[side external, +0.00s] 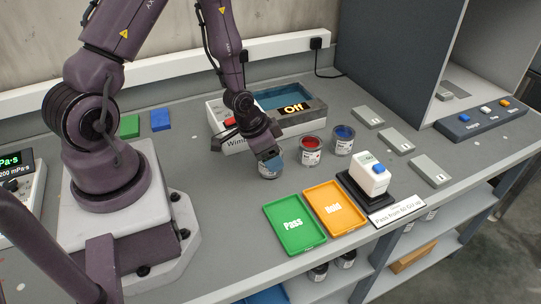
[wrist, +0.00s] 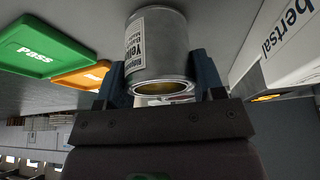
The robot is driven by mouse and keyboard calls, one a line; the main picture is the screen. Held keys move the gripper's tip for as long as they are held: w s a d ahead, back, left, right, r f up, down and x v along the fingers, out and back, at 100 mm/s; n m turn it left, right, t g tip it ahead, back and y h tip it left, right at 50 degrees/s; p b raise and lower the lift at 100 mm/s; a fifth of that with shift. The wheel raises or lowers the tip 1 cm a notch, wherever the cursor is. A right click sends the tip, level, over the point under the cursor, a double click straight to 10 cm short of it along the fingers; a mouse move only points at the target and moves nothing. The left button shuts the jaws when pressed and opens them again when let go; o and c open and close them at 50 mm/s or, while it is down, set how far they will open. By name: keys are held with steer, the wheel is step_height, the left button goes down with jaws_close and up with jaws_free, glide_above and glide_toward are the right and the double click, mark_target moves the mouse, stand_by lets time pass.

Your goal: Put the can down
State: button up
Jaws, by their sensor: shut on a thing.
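My gripper (side external: 268,156) is shut on a grey metal can (side external: 271,171), low over the bench between the white machine and the two trays. In the wrist view my gripper (wrist: 160,78) has a dark finger on each side of the can (wrist: 155,45). The can's label reads partly "Yellow", and its open rim shows something yellowish inside. I cannot tell whether the can's base touches the bench. The green "Pass" tray (side external: 278,211) and the orange tray (side external: 320,195) lie in front of the can, both empty.
A red-topped can (side external: 311,151) and a blue-topped can (side external: 343,141) stand to the right. A white instrument (side external: 371,175) stands on a dark base behind a sign (side external: 397,208). The white machine (side external: 235,145) with an "Off" display is behind. Grey plates (side external: 397,141) lie at right.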

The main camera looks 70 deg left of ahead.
steer(key=shift+f, duration=0.4)
steer(key=o, duration=1)
steer(key=shift+f, duration=0.1)
steer(key=shift+s+r, duration=0.1)
steer(key=shift+r, duration=0.4)
steer(key=s+r+y, duration=0.2)
steer(key=s+r, duration=0.1)
steer(key=r, duration=0.7)
steer(key=s+r+y, duration=0.1)
steer(key=s+r, duration=0.2)
steer(key=r, duration=0.8)
steer(key=s+d+r, duration=0.2)
steer(key=r, duration=0.1)
steer(key=s+d+r+n+h, duration=0.1)
steer(key=s+d+r, duration=0.1)
steer(key=d+r, duration=0.1)
steer(key=s+d+r+t+h, duration=0.1)
steer(key=s+d+r, duration=0.1)
steer(key=r, duration=0.2)
steer(key=shift+s+d+r+n, duration=0.15)
steer(key=shift+d+n, duration=0.1)
steer(key=shift+n, duration=0.15)
